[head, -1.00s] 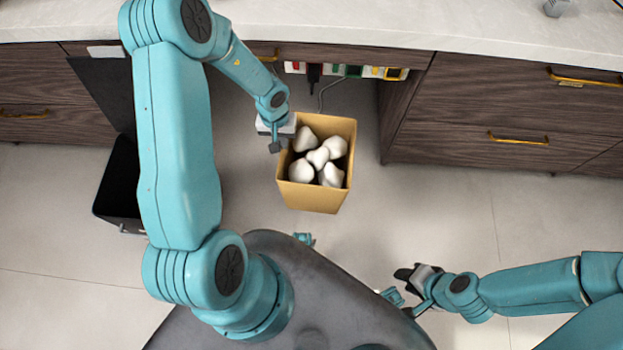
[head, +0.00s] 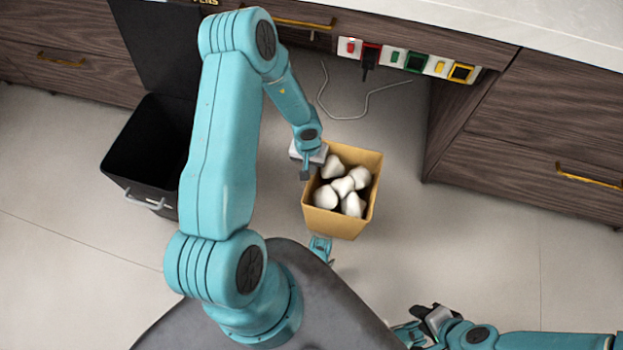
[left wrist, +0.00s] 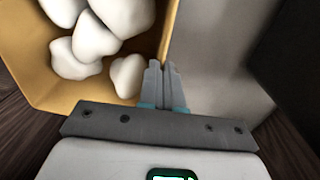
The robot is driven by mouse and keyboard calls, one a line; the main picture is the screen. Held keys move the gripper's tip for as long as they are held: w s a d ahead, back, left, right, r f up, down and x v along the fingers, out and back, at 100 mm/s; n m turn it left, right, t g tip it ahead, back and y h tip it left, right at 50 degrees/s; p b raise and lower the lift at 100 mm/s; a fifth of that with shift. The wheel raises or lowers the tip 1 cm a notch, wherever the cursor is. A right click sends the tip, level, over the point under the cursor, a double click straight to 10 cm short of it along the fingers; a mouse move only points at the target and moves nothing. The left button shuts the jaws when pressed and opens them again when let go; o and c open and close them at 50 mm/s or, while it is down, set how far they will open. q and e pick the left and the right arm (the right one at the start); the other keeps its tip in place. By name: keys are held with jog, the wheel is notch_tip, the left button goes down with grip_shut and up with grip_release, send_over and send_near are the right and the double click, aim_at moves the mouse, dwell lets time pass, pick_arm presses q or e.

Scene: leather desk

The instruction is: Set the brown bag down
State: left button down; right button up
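The brown bag (head: 336,222) is an open, tan, box-shaped bag with several white rounded lumps inside. It hangs or stands in front of my base in the head view; I cannot tell whether its bottom touches the floor. My left gripper (head: 305,172) is at the bag's left rim. In the left wrist view its two fingers (left wrist: 164,82) are close together with the rim of the bag (left wrist: 35,65) between them. My right gripper (head: 425,322) is at the lower right, away from the bag; its finger opening is unclear.
A black bin (head: 130,180) with its lid raised stands on the left. A power strip (head: 400,60) with coloured plugs and a loose grey cable (head: 365,108) are behind the bag. Dark wooden drawers (head: 540,140) stand on the right. Pale floor is clear right of the bag.

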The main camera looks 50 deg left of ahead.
pick_arm(q)
notch_tip(320, 180, down, 5)
jog(key=b, duration=0.3)
jog(key=shift+r, duration=0.2)
jog(key=shift+f, duration=0.1)
jog(key=c, duration=1.3)
grip_release()
jog(key=shift+c, duration=0.2)
